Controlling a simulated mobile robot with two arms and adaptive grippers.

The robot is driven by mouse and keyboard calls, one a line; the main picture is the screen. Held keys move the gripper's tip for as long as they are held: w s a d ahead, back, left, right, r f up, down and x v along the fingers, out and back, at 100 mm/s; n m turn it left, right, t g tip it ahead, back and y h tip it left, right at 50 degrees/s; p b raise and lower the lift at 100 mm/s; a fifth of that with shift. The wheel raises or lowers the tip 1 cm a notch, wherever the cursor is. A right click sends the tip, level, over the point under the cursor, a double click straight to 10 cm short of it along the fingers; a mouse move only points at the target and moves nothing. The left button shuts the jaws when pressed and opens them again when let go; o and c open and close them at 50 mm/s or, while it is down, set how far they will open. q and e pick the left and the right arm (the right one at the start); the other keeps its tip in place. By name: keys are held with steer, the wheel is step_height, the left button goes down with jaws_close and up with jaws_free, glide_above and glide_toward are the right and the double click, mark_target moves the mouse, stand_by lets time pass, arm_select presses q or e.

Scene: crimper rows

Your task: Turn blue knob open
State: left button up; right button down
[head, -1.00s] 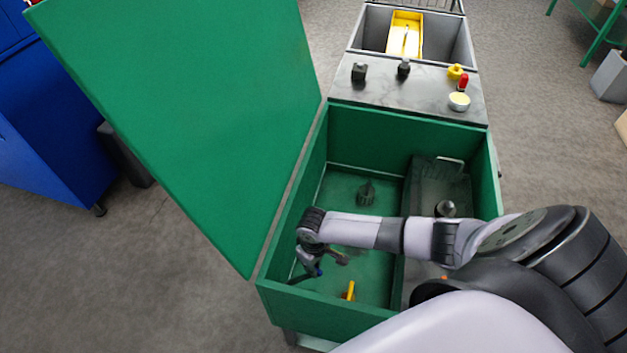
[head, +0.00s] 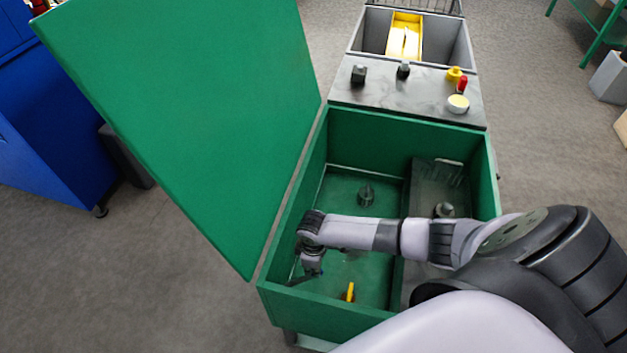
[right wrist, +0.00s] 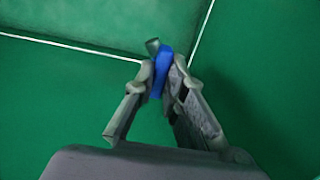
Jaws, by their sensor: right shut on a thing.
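The blue knob (right wrist: 160,72) shows in the right wrist view as a narrow blue handle between the fingertips of my right gripper (right wrist: 161,80). A grey piece sticks up beside its far end. The gripper is shut on the knob, with a finger on each side. In the head view my right gripper (head: 310,268) points down inside the green box, near its left wall. There the wrist and fingers hide the knob. My left gripper is not in view.
The green box (head: 415,122) has its large lid (head: 190,120) standing open on the left. Inside are a yellow handle (head: 350,292), a dark knob (head: 366,195) and a grey round knob (head: 444,210). A panel with several controls (head: 410,90) lies behind the box.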

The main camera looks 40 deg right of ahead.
steer(key=c, duration=1.6)
jaws_free()
steer(key=shift+c, duration=0.2)
step_height(320, 180, up, 12)
steer(key=shift+r, duration=0.1)
